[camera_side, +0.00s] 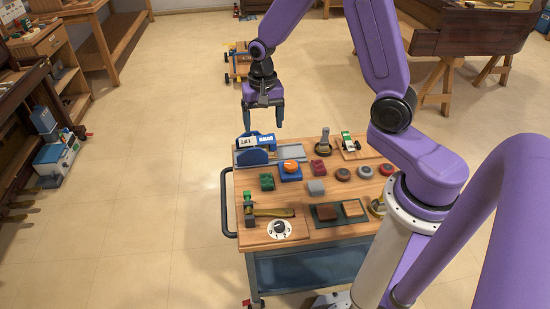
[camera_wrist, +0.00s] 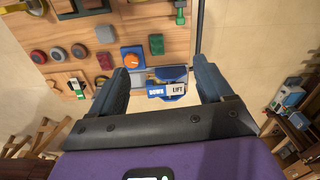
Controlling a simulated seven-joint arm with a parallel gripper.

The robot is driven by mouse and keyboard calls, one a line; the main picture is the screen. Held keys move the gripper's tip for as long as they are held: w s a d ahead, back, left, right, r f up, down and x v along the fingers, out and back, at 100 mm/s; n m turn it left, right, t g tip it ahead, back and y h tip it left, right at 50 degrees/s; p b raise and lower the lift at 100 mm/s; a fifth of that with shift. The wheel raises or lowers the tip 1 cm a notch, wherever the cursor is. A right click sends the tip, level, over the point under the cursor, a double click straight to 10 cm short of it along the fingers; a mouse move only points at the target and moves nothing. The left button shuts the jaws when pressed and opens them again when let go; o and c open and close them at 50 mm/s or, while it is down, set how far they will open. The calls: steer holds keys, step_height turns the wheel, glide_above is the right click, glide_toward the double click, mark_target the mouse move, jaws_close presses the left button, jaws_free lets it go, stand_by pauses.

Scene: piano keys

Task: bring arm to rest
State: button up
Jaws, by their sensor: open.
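My gripper (camera_side: 263,115) hangs above the far left part of the wooden cart top (camera_side: 290,234), its two dark fingers pointing down. In the wrist view the gripper (camera_wrist: 164,80) shows its fingers spread apart with nothing held between them. A blue block with a white label reading "DOWN" and "LIFT" (camera_wrist: 167,90) shows beyond the gap between the fingers. In the side view this labelled block (camera_side: 256,142) stands on the cart's far left corner, below the fingers and apart from them.
The cart top holds an orange knob on a blue base (camera_side: 290,167), a green block (camera_side: 267,182), a red block (camera_side: 321,171), several round buttons (camera_side: 343,174) and a white dial (camera_side: 280,229). A dark piano-like cabinet (camera_side: 25,130) stands at left. Floor between it and the cart is clear.

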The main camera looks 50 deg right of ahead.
steer(key=s+a+r+n, duration=0.3)
steer(key=s+a+n, duration=0.1)
steer(key=s+n, duration=0.15)
steer(key=s+a+r+n, duration=0.3)
steer(key=s+a+n, duration=0.15)
steer(key=s, duration=0.25)
steer(key=s+d+r+n, duration=0.2)
steer(key=s+r+n, duration=0.1)
steer(key=s+n, duration=0.7)
steer(key=s, duration=0.4)
steer(key=shift+r+n, duration=0.2)
steer(key=shift+n, duration=0.1)
steer(key=shift+w, duration=0.1)
